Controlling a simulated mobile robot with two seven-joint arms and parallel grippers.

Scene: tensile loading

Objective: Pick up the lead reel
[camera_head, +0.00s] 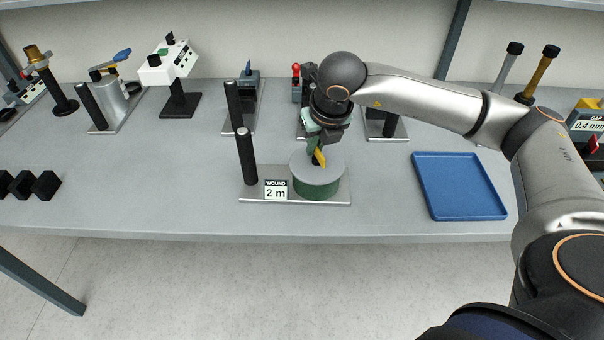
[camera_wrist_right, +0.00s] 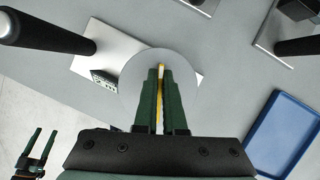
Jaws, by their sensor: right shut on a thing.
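The lead reel (camera_head: 318,184) is a green drum with a grey round top, on a flat grey base plate (camera_head: 262,198) with a "WOUND 2 m" label (camera_head: 276,189). My right gripper (camera_head: 317,158) points down at the middle of its top. In the right wrist view, the gripper's green fingers (camera_wrist_right: 162,75) are close together over the grey disc (camera_wrist_right: 130,82), with a narrow yellow strip between them. My left gripper (camera_wrist_right: 42,143) shows at the lower left of the wrist view, fingers apart and empty.
A black post (camera_head: 246,157) stands at the plate's left end, with another post (camera_head: 233,103) behind. A blue tray (camera_head: 459,186) lies to the right. Several black blocks (camera_head: 46,185) sit at the left. Instruments line the back. The front middle-left of the table is clear.

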